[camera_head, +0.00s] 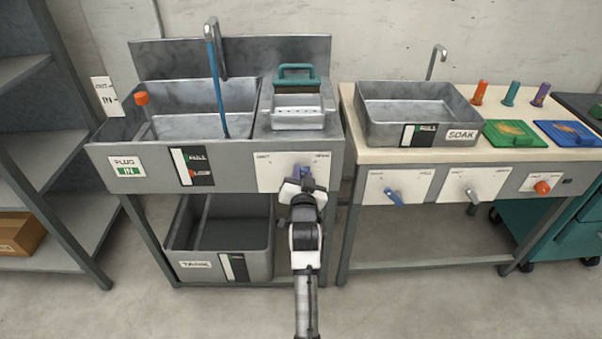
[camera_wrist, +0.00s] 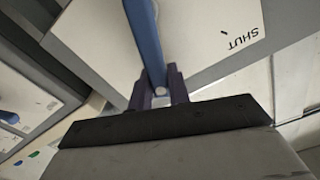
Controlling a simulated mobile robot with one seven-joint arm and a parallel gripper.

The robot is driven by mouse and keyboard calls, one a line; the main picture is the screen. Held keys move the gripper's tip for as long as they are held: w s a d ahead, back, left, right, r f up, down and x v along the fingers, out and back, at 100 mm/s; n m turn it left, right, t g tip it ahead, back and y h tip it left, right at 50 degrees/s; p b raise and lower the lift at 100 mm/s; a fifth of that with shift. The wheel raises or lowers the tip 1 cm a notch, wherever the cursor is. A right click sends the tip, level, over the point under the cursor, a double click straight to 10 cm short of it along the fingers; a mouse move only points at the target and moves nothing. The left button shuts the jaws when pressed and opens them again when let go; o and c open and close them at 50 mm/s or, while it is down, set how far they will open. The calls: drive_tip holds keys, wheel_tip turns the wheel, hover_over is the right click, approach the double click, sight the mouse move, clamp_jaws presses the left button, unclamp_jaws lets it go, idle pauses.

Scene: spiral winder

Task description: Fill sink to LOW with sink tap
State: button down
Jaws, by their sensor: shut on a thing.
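The sink (camera_head: 180,128) is a grey basin at the left station, with a tall tap (camera_head: 219,52) behind it. A straight blue streak (camera_head: 216,90), which looks like running water, reaches from the spout down into the basin. The level gauge (camera_head: 193,166) on its front is marked FULL and LOW; its exact reading is too small to tell. My gripper (camera_head: 302,183) is at the white tap panel (camera_head: 268,172) on the sink's front. In the wrist view my gripper (camera_wrist: 161,88) is shut on the blue tap lever (camera_wrist: 143,38); SHUT is printed beside it.
An orange-topped plug (camera_head: 142,99) stands in the sink's left part, above a PLUG IN sign (camera_head: 127,170). A lower basin (camera_head: 215,265) sits underneath. To the right, a bench holds the SOAK basin (camera_head: 410,130), with another blue lever (camera_head: 394,197) on its front.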

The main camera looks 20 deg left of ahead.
drive_tip(key=c, duration=1.3)
unclamp_jaws()
drive_tip(key=shift+s, duration=0.1)
drive_tip(key=b+v, duration=0.2)
drive_tip(key=v, duration=1.1)
drive_tip(key=shift+s+d, duration=0.1)
drive_tip(key=shift+s, duration=0.2)
